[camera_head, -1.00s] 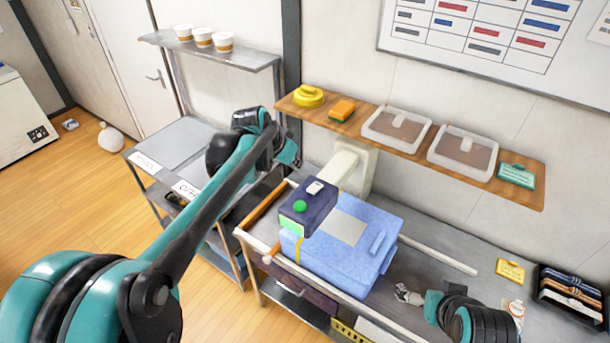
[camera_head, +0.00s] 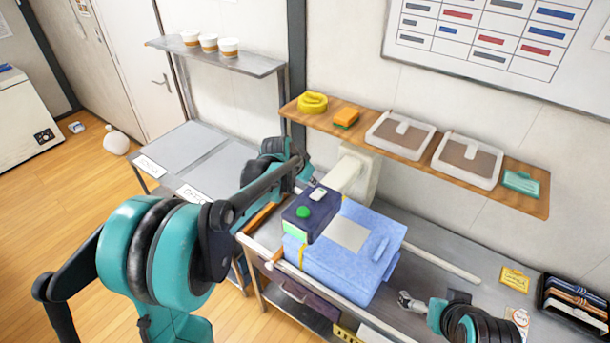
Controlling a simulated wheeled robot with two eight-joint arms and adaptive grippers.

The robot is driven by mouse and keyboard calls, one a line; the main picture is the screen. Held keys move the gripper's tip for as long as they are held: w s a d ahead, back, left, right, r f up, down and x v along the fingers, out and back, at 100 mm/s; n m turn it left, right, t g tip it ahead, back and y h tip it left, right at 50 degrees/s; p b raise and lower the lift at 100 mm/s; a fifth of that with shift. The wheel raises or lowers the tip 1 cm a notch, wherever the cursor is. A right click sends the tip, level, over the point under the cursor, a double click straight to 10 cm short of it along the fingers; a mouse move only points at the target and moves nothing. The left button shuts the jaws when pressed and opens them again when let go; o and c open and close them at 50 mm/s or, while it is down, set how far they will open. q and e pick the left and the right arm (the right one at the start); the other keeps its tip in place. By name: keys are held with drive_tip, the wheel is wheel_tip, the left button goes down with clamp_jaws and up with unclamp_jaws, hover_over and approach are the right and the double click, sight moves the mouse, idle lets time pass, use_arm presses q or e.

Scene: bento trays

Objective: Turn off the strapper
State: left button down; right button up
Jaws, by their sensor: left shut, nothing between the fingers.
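The strapper is a dark purple head (camera_head: 310,214) on a pale arm (camera_head: 352,176) fixed at the wall, above a blue box (camera_head: 342,262). A round green button (camera_head: 303,212) and a white switch (camera_head: 318,194) show on its top. My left gripper (camera_head: 312,182) is shut and empty, just behind and above the strapper head, close to the white switch; whether it touches cannot be told. My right gripper (camera_head: 403,298) is low over the counter, right of the blue box; its fingers are too small to read.
A wooden shelf (camera_head: 463,187) above holds yellow tape (camera_head: 312,103), an orange block (camera_head: 346,117), and two lidded containers (camera_head: 399,134). A metal cart (camera_head: 196,158) stands left. A black tray (camera_head: 575,300) of folded items is at right.

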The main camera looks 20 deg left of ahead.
sight(310, 197)
use_arm(q)
drive_tip(key=shift+s+a+f, duration=0.1)
drive_tip(key=shift+s+f, duration=0.15)
drive_tip(key=shift+f, duration=0.65)
drive_tip(key=shift+s+a+f, duration=0.1)
drive_tip(key=shift+s+f, duration=0.1)
drive_tip(key=shift+f, duration=0.65)
drive_tip(key=f+t+b, duration=0.1)
drive_tip(key=b, duration=0.2)
drive_tip(key=s+f+t+h+b, duration=0.1)
drive_tip(key=f+t+b, duration=0.1)
drive_tip(key=b, duration=0.2)
drive_tip(key=shift+s+a, duration=0.15)
drive_tip(key=shift+a, duration=0.05)
drive_tip(key=shift+r, duration=0.4)
drive_tip(key=shift+p, duration=0.3)
drive_tip(key=shift+r+p, duration=0.45)
drive_tip(key=shift+r, duration=0.35)
